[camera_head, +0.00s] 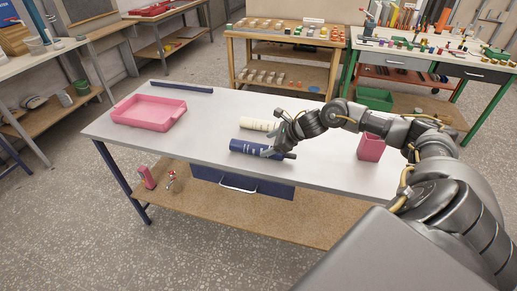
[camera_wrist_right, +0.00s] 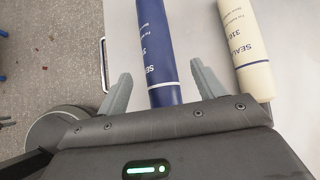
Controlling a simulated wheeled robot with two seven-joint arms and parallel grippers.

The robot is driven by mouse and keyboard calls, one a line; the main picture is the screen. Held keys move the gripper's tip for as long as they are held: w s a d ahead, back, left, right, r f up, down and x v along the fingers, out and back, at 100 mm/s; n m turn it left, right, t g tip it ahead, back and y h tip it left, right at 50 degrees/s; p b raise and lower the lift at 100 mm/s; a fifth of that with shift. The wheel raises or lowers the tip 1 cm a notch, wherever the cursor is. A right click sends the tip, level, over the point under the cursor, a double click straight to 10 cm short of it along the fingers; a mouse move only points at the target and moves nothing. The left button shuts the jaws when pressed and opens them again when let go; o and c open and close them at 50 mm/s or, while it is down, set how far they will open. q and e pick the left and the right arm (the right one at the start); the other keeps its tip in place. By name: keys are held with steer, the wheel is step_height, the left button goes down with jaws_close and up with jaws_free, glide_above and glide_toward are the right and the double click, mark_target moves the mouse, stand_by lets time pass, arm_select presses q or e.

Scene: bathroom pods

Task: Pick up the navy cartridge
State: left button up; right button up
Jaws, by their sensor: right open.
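The navy cartridge (camera_head: 250,148) lies on its side on the white table (camera_head: 210,132), near its front edge. In the right wrist view the navy cartridge (camera_wrist_right: 158,50) runs between the two spread fingers of my right gripper (camera_wrist_right: 157,85). The fingers stand one on each side, with gaps between them and the cartridge. In the head view my right gripper (camera_head: 273,143) is over the cartridge's right part and hides some of it. A cream cartridge (camera_head: 257,124) lies just behind the navy one, and it also shows right of the fingers in the wrist view (camera_wrist_right: 248,50). My left gripper is not seen.
A pink tray (camera_head: 149,126) sits at the table's left and a pink bin (camera_head: 371,148) stands at the right. A dark bar (camera_head: 181,87) lies along the back edge. The table between tray and cartridges is clear.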

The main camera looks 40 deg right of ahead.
mark_target(263, 146)
steer(key=shift+w+a+f+p, duration=0.1)
steer(key=shift+a+p, duration=0.05)
steer(key=shift+p, duration=0.2)
steer(key=p+x, duration=0.1)
steer(key=x, duration=0.3)
steer(key=shift+p, duration=0.35)
steer(key=shift+w+f, duration=0.15)
steer(key=shift+f, duration=0.2)
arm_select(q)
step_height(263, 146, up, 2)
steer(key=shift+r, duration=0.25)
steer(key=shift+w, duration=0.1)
arm_select(e)
steer(key=c, duration=1.3)
steer(key=shift+r, duration=0.1)
